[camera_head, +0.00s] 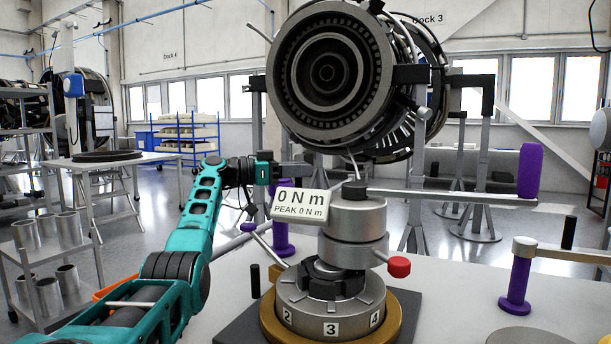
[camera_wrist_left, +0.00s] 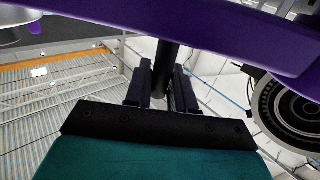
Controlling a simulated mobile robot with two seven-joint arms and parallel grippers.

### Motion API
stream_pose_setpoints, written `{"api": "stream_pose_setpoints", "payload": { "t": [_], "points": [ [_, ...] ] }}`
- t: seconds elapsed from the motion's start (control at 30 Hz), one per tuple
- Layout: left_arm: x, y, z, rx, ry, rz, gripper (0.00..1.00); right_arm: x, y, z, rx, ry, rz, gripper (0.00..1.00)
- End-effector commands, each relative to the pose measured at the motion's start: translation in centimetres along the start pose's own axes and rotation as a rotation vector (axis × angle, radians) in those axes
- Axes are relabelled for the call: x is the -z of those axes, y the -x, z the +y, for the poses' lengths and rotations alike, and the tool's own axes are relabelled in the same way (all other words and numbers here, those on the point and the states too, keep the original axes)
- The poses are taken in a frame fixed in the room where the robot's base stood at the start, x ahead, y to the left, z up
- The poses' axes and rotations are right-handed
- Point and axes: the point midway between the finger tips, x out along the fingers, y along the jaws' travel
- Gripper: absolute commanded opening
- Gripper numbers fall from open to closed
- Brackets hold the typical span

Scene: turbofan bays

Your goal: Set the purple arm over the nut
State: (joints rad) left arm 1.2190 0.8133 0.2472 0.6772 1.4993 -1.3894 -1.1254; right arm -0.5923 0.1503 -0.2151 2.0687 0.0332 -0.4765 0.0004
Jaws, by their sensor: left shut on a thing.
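In the left wrist view, a purple bar, seemingly the purple arm (camera_wrist_left: 200,32), crosses the top close to the camera. My left gripper (camera_wrist_left: 164,88) is shut on a dark rod that runs up to this bar. In the head view, my left gripper (camera_head: 292,172) is beside and partly behind the torque display. Purple parts (camera_head: 283,236) show below and above the display, which hides the rest. A dark collar, perhaps the nut (camera_head: 333,280), sits in the numbered silver base under the silver tool head (camera_head: 357,218). My right gripper is not in view.
The torque display (camera_head: 300,206) reads 0 N m. A silver bar with a purple handle (camera_head: 530,170) reaches right from the tool head. A red knob (camera_head: 399,267) juts out. Another bar with a purple post (camera_head: 517,280) stands at right. The turbofan (camera_head: 330,75) is behind.

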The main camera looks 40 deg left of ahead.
Motion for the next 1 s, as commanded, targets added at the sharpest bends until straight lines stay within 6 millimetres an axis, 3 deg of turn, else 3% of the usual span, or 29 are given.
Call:
{"api": "stream_pose_setpoints", "payload": {
  "t": [0.33, 0.87, 0.9, 1.0],
  "points": [
    [-0.2, 1.4, 0.3, 0.000, 0.001, -0.004, 0.00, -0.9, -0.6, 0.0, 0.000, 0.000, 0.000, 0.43],
    [-0.1, 1.7, 0.3, -0.001, 0.002, -0.004, 0.00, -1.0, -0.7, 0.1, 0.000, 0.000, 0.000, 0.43],
    [-0.1, 1.7, 0.3, -0.001, 0.002, -0.004, 0.25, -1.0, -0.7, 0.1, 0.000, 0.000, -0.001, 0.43],
    [-0.1, 1.7, 0.3, -0.001, 0.002, -0.003, 0.34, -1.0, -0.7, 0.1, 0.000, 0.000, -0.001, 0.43]
  ]
}}
